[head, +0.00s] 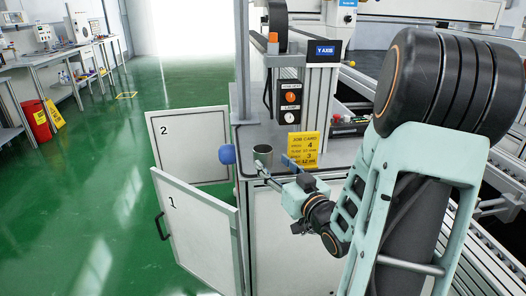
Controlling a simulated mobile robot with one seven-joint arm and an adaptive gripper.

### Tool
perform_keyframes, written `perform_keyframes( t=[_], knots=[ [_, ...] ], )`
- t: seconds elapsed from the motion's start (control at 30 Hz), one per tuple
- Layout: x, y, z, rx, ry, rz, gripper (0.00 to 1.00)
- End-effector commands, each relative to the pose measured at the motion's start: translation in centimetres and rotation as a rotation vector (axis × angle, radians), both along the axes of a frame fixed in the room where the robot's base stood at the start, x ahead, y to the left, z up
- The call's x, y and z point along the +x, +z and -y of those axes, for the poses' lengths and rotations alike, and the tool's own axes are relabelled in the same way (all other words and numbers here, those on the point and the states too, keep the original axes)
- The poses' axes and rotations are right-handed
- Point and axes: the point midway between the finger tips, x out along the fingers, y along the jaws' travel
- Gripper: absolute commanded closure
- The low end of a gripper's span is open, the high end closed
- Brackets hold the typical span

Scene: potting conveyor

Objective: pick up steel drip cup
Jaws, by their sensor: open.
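The steel drip cup (263,154) is a small grey metal cylinder. It stands upright near the left front corner of the grey worktop (345,151). My gripper (275,165) reaches in from the lower right, with its fingers apart. Nothing shows between the fingers, and I cannot tell whether the left one touches the cup.
A yellow job card (303,146) stands just right of the cup, behind my right finger. A blue ball (227,154) sits at the worktop's left edge. Behind is a switch box (291,103). Doors 2 (187,155) and 1 (195,225) stand open over green floor.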

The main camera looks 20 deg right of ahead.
Motion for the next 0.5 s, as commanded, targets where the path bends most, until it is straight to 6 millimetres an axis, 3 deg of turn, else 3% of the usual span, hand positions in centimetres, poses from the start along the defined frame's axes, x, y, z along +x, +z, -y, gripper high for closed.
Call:
perform_keyframes(
  t=[0.5],
  knots=[
    [5.2, -0.3, -0.1, 0.000, 0.001, 0.001, 0.50]
  ],
)
